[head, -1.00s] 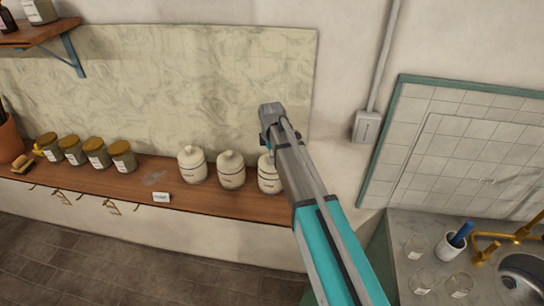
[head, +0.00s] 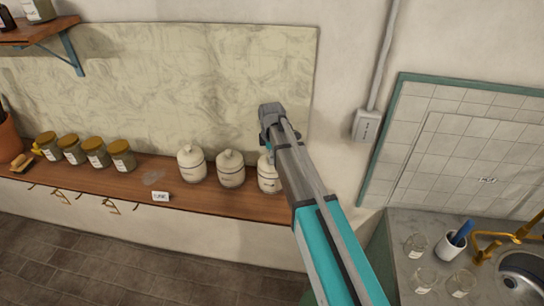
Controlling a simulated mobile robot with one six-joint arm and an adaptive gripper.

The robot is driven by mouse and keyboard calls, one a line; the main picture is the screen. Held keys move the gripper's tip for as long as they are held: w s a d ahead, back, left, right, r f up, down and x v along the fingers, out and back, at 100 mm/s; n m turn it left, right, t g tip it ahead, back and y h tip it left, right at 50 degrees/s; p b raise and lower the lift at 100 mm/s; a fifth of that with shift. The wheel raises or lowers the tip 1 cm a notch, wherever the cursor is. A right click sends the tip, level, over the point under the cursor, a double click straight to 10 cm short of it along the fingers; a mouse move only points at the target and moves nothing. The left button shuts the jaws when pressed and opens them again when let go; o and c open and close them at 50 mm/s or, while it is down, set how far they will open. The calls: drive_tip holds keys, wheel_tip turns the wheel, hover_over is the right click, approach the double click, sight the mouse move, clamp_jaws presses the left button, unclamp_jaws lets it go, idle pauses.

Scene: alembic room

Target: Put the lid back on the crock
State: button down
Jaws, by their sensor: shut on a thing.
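Three cream crocks with dark bands stand in a row on the wooden shelf (head: 225,205). The left crock (head: 191,166) and the middle crock (head: 231,172) have domed, knobbed lids on. The right crock (head: 268,182) is partly hidden behind my arm. My gripper (head: 267,148) points down at the top of this right crock and is shut on the lid (head: 264,160), of which only a pale sliver shows. The fingers are mostly hidden by my wrist. I cannot tell whether the lid touches the crock's rim.
Several labelled jars (head: 95,152) stand on the shelf to the left. A small white card (head: 161,197) sits at the shelf's front edge. A sink counter with glasses (head: 416,246) and a brass tap (head: 490,240) is at the right. The wall panel rises close behind the crocks.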

drive_tip(key=shift+f, duration=0.25)
idle(0.3)
idle(0.4)
drive_tip(key=shift+c, duration=1.5)
unclamp_jaws()
drive_tip(key=shift+f+b, duration=0.65)
drive_tip(key=shift+b, duration=0.2)
drive_tip(key=shift+r, duration=0.1)
idle(0.4)
drive_tip(key=shift+r+p, duration=0.6)
drive_tip(key=shift+p, duration=0.05)
